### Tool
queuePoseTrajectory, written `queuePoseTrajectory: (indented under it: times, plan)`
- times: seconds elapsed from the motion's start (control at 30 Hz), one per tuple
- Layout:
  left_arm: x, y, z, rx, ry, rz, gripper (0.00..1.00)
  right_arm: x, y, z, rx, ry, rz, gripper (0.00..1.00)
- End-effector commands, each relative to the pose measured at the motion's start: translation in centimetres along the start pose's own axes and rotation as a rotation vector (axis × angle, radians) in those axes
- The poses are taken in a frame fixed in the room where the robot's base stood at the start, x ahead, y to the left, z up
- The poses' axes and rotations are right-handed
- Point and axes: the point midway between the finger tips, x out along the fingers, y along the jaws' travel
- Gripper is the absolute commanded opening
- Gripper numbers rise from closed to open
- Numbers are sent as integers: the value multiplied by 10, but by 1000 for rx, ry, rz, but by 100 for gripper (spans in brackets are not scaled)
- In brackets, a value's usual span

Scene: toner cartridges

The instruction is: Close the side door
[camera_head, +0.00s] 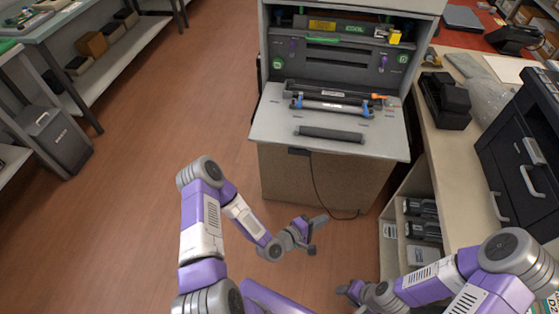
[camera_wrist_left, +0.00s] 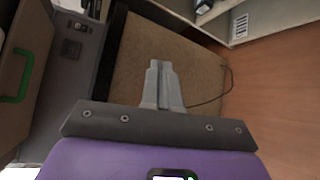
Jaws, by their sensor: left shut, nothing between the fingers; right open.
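The side door (camera_head: 290,118) of the printer is a light grey panel folded down flat toward me, open. A roller-like cartridge with blue ends (camera_head: 335,107) and a dark grip bar (camera_head: 330,133) lie on its upper face. My left gripper (camera_head: 318,220) is in front of the cabinet below the door, apart from it. In the left wrist view its two fingers (camera_wrist_left: 162,70) are together and empty, with the brown cabinet (camera_wrist_left: 150,50) behind them. My right gripper (camera_head: 346,292) is low at the bottom centre, open, and partly hidden by its own arm.
The printer (camera_head: 335,55) stands open above the door, with green and purple parts inside. A counter (camera_head: 455,150) with a black device is on the right, with shelves of cartridges below. A dark bin (camera_head: 55,140) and shelving stand left. The wooden floor between is clear.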

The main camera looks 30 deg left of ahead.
Motion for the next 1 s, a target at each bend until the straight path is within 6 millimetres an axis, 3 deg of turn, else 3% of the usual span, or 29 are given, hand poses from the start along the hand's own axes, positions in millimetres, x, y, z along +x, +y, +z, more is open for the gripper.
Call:
queuePoseTrajectory:
  times: [0.07,0.2,0.4,0.5,0.6,0.77,1.0]
  plan:
    - [-1,26,-25,-238,28,287,0,15,6,-1,0,1,0,47]
    - [-38,72,-63,-576,-40,755,0,28,10,-2,0,1,0,47]
    - [-99,96,-96,-813,-220,1172,0,37,14,-2,0,1,0,47]
    - [-114,99,-101,-850,-276,1254,0,38,14,-2,0,1,0,47]
    - [-117,106,-104,-861,-297,1278,0,38,14,-2,0,1,0,47]
    - [-109,129,-109,-859,-299,1276,0,39,14,-2,0,2,0,47]
    - [-92,177,-122,-858,-298,1273,0,42,16,-3,0,2,0,47]
